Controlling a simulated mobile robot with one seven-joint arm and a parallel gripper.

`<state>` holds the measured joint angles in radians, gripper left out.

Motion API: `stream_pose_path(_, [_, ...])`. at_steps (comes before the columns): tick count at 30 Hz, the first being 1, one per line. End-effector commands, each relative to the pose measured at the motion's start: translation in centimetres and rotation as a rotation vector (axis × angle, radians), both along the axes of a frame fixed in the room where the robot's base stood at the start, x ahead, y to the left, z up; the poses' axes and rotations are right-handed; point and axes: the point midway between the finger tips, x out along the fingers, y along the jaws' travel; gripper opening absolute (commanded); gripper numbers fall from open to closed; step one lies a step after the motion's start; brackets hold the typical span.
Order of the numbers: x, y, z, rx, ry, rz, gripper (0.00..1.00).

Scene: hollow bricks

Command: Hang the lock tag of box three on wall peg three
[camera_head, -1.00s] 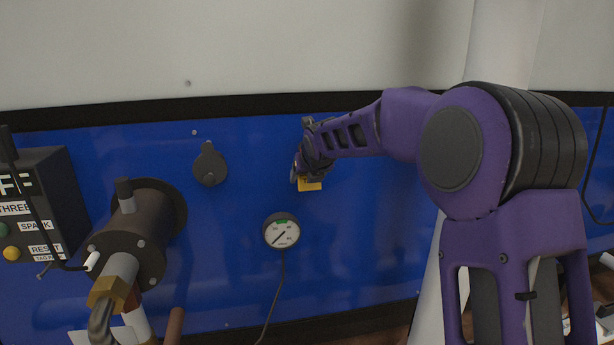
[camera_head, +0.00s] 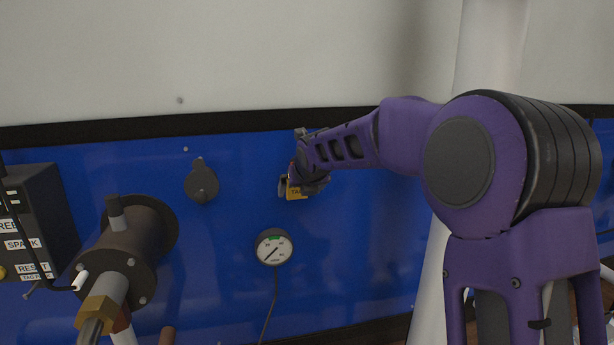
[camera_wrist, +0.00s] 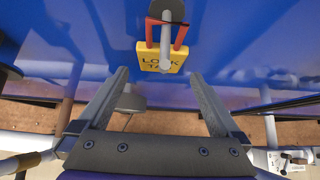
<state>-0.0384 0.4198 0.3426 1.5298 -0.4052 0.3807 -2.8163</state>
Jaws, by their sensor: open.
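The yellow lock tag (camera_wrist: 151,62) with dark lettering and a red shackle hangs at a grey wall peg (camera_wrist: 165,45) in the wrist view. The peg juts from a dark round base and passes in front of the tag. No number shows on the peg. My gripper (camera_wrist: 158,74) is open, its two fingers spread either side of and below the tag, with nothing seen between them. In the head view, part of the tag (camera_head: 295,193) shows beside my gripper (camera_head: 297,180) at the blue wall; the fingers are mostly hidden there.
A round gauge (camera_head: 273,247) with a hanging cable sits on the wall below the gripper. A dark round cover (camera_head: 201,182) is to the left. A pipe fitting (camera_head: 130,245) and a labelled control box (camera_head: 36,225) stick out at far left. The wall between is clear.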

Motion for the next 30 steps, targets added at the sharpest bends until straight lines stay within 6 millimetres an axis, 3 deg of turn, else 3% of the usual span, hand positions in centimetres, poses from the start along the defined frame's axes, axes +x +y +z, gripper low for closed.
stream_pose_path(16, [-9.4,-2.8,8.6,-0.001,-0.005,-0.003,1.0])
stream_pose_path(30, [-10.6,-3.3,9.8,0.003,-0.002,-0.003,1.0])
